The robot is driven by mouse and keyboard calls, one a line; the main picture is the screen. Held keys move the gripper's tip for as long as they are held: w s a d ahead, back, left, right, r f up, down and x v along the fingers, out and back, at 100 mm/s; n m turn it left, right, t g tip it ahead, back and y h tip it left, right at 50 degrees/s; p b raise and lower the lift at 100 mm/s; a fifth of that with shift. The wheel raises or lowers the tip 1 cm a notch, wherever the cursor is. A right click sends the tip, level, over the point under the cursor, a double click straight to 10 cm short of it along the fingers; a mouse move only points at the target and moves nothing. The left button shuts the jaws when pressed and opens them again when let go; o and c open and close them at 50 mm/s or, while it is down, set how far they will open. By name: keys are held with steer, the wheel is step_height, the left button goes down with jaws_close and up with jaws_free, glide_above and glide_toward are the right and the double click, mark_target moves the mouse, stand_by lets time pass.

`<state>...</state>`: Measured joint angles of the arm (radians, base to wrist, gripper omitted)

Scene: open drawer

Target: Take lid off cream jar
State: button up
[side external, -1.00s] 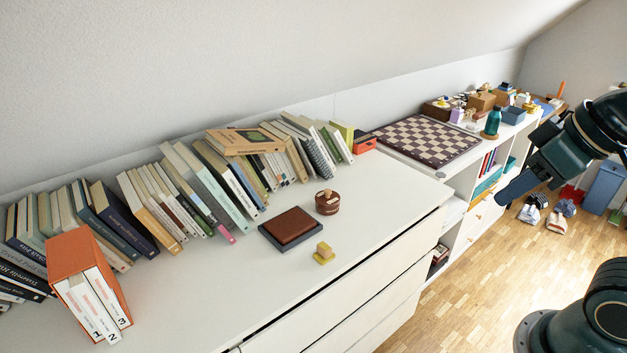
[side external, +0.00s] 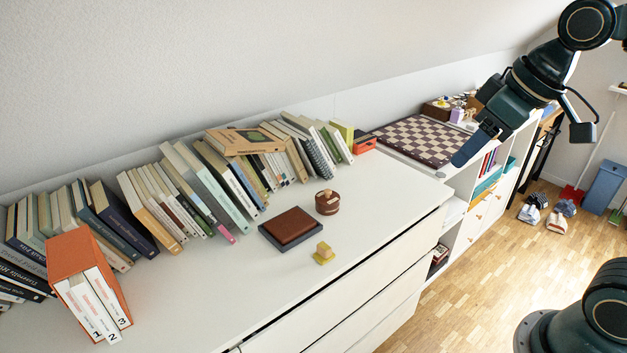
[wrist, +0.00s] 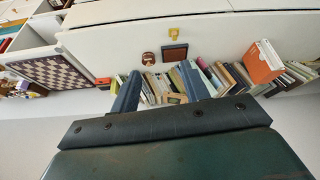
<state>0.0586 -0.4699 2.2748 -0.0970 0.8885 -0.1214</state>
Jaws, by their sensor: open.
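A small round brown jar (side external: 327,204) with a light knob on its lid stands upright on the white cabinet top, and the lid looks seated on it. The jar also shows in the wrist view (wrist: 148,58), above and left of the space between my fingers. My gripper (side external: 468,150) is in the air to the right of the jar, near the chessboard in the picture, well apart from the jar. In the wrist view, my two fingers (wrist: 158,88) are spread with nothing between them.
A dark tray with a brown block (side external: 290,228) and a yellow object (side external: 324,253) lie near the jar. Leaning books (side external: 220,175) line the wall behind. A chessboard (side external: 428,139) lies on the lower shelf unit. The cabinet's front right top is clear.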

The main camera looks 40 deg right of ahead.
steer(key=w+d+n, duration=0.1)
steer(key=w+n, duration=0.1)
steer(key=w, duration=0.8)
steer(key=n+g+y, duration=0.2)
steer(key=n+y, duration=0.1)
steer(key=n, duration=0.2)
glide_above(328, 190)
steer(key=s+d, duration=0.2)
steer(key=shift+a+f, duration=0.15)
steer(key=shift+f, duration=13.25)
steer(key=shift+w, duration=0.1)
steer(key=shift+x, duration=2.55)
steer(key=shift+c, duration=0.3)
